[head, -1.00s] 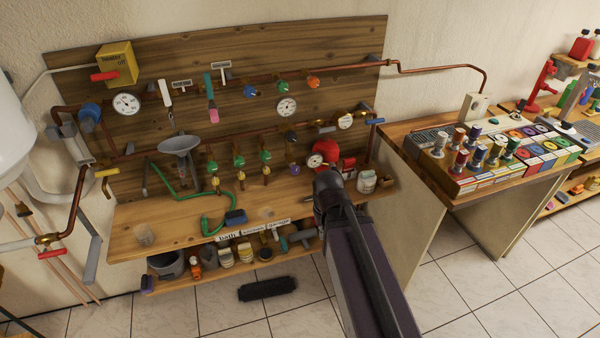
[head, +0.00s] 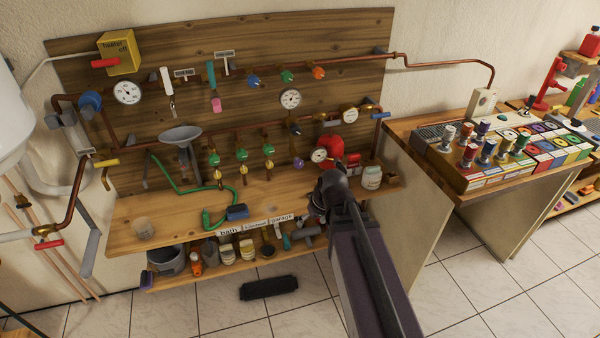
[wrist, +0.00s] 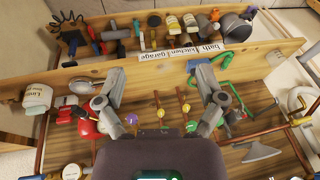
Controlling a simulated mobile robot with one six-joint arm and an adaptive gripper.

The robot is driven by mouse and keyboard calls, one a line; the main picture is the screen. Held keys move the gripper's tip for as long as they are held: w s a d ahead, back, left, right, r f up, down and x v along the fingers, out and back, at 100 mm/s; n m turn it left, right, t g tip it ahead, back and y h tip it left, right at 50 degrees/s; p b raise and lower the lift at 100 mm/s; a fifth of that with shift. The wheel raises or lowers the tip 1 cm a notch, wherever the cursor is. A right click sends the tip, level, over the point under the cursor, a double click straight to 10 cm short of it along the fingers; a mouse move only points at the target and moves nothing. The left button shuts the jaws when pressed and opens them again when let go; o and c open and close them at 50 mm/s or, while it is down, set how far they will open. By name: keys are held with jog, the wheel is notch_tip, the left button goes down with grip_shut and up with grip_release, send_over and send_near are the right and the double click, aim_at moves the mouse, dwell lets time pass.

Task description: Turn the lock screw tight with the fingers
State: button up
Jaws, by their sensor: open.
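I cannot pick out the lock screw for certain among the small fittings. The wooden pipe board (head: 150,105) carries copper pipes, gauges and coloured valve knobs. My gripper (head: 320,207) is over the right part of the bench in the head view, in front of the red round vessel (head: 330,146) and a white gauge (head: 319,155). In the wrist view my gripper (wrist: 160,78) has its two fingers spread wide with nothing between them. The bench edge with the label strip (wrist: 182,53) shows beyond the fingertips. My arm hides part of the bench.
A pale jar (head: 372,178) stands at the bench's right end. Several fittings and pots fill the lower shelf (head: 220,276). A second table (head: 410,128) stands right.

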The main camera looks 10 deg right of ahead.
jog(key=w+a+f+n+t+y+b, duration=0.2)
jog(key=w+a+f+t+y+b, duration=0.15)
jog(key=w+b, duration=0.45)
jog(key=m+t+h+b, duration=0.3)
jog(key=t+b, duration=0.9)
jog(key=b, duration=0.6)
send_near(299, 165)
jog(key=s, duration=0.3)
jog(key=shift+s+d+f, duration=0.15)
jog(key=shift+s+d, duration=0.05)
jog(key=shift+d, duration=0.15)
jog(key=w, duration=0.4)
jog(key=w+a, duration=0.1)
jog(key=w, duration=0.4)
jog(key=w+a, duration=0.1)
jog(key=w, duration=0.3)
jog(key=shift+w+a, duration=0.15)
jog(key=shift+w, duration=0.15)
jog(key=c, duration=1.1)
